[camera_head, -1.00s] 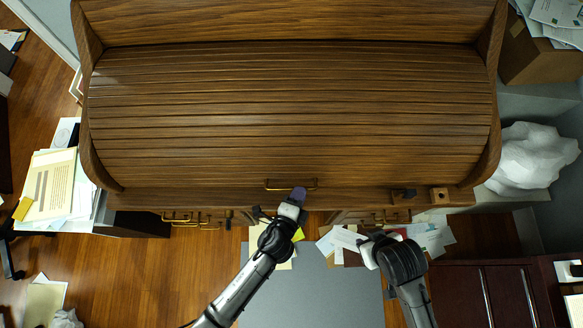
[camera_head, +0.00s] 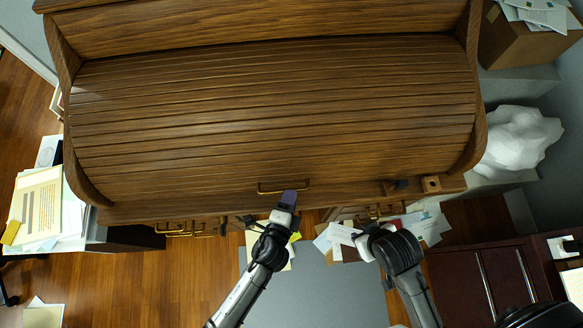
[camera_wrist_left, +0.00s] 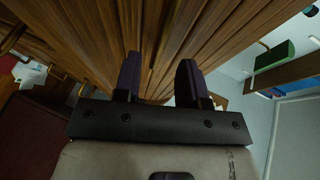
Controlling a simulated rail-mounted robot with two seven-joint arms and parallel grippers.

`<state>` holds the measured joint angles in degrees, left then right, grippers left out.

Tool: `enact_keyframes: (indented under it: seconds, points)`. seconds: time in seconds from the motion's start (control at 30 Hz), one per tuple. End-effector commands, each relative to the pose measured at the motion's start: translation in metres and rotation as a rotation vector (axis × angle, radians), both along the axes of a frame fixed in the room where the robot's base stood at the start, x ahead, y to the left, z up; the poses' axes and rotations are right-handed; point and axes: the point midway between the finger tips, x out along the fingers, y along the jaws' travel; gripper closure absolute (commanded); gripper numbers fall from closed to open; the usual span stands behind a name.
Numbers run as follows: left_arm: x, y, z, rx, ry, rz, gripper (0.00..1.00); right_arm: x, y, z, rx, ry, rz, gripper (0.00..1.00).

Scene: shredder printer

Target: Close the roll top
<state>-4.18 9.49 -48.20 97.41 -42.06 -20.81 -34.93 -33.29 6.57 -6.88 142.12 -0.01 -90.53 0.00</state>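The wooden roll top (camera_head: 270,110) of the desk is drawn down as a slatted cover, its lower edge near the desk's front edge. Its brass handle (camera_head: 270,192) is on the lowest slat. My left gripper (camera_head: 289,198) is just at the handle's right part; whether it touches cannot be told. In the left wrist view its two dark fingers (camera_wrist_left: 158,80) stand apart with wood behind them and nothing clearly held. My right gripper (camera_head: 362,244) is in front of the desk, right of the left one, its fingers too unclear to read.
A small wooden block (camera_head: 431,184) and a dark item (camera_head: 401,185) sit on the desk's front ledge at right. Brass drawer handles (camera_head: 182,231) show below. Papers (camera_head: 338,236) lie below the front edge. A dark red cabinet (camera_head: 490,275) stands at lower right.

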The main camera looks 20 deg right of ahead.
Motion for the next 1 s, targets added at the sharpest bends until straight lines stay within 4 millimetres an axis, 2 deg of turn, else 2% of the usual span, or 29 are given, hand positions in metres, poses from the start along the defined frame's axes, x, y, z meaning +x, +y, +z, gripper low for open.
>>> enact_keyframes:
  seconds: [0.2,0.5,0.7,1.0]
  points:
    - [-0.037,0.024,0.013,0.002,0.003,0.000,0.62,0.000,0.000,0.007,0.000,0.000,0.000,0.57]
    - [-0.077,0.050,0.028,0.001,0.002,0.000,0.62,0.000,-0.001,0.011,-0.005,-0.001,0.004,0.57]
    - [-0.091,0.060,0.033,0.001,0.001,0.001,0.62,0.000,-0.003,0.011,-0.009,0.000,0.006,0.57]
    - [-0.096,0.063,0.035,0.001,0.001,0.000,0.62,0.000,-0.003,0.011,-0.009,0.000,0.005,0.57]
